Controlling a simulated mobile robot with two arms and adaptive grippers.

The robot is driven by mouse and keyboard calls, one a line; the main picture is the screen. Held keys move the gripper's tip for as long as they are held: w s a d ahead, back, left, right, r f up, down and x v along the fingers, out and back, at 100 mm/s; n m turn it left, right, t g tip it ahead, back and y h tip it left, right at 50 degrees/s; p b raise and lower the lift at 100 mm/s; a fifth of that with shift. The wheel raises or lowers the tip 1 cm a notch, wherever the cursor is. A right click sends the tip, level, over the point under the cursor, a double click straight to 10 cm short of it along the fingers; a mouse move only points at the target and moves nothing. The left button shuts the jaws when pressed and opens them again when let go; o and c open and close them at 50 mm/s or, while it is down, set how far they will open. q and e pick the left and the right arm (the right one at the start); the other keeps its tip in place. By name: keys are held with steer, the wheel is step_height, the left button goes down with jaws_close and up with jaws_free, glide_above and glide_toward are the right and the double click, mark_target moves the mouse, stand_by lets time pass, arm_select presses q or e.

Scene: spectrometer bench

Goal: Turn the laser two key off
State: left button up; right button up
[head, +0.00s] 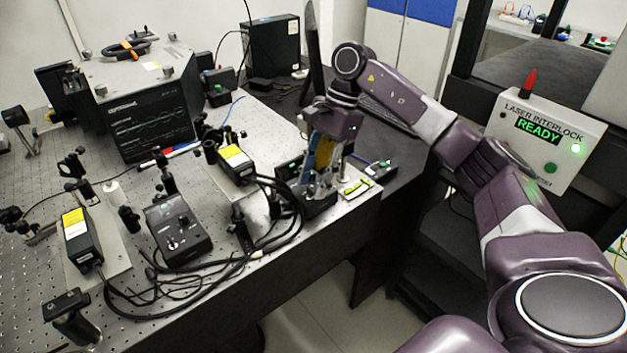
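My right gripper (318,182) points down over a dark control box (318,205) near the bench's right corner. Its fingers hide most of the top of this box, and I cannot see a key there or whether the fingers are closed on one. A second dark control box (180,230) with small knobs stands in the open further left. Two black laser heads with yellow labels are on the bench, one at the left (82,238) and one (237,163) just left of my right gripper. I cannot read which is laser two. My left gripper is not in view.
A large instrument with a dark trace screen (150,124) stands at the back left. Black cables (200,285) loop along the bench's front edge. A white interlock panel (570,130) reads "LASER INTERLOCK READY" with a green light. A small yellow-green level (356,188) lies near the right corner.

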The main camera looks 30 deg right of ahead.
steer(key=v, duration=1.1)
steer(key=shift+r, duration=0.35)
